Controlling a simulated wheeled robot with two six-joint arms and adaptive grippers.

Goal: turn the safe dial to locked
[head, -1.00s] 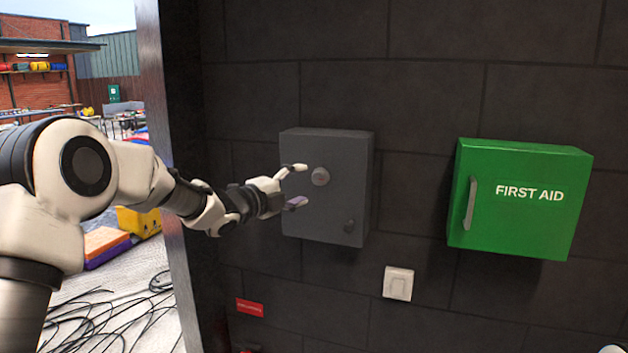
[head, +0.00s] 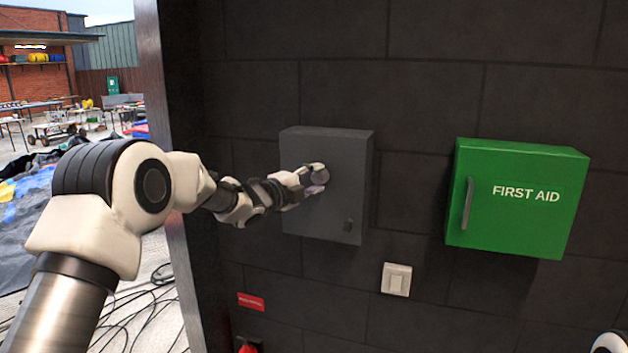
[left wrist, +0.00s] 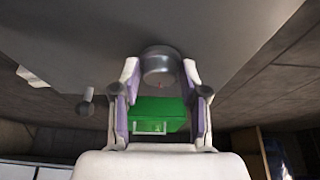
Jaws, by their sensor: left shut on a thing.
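The grey safe (head: 335,215) is mounted on the dark block wall, with its door closed. Its round dial (head: 321,174) is on the upper part of the door, partly covered by my fingers. A small dark handle (head: 348,226) sits lower right on the door. My left gripper (head: 318,179) is shut on the dial. In the left wrist view the dial (left wrist: 160,68) sits between the two fingertips, and the handle (left wrist: 86,98) shows at the left. I cannot read any mark on the dial. My right gripper is out of view.
A green first aid box (head: 515,215) hangs to the right of the safe. A white switch (head: 397,279) and a small red sign (head: 251,301) are on the wall below. A doorway edge (head: 170,200) stands at the left, behind my left arm.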

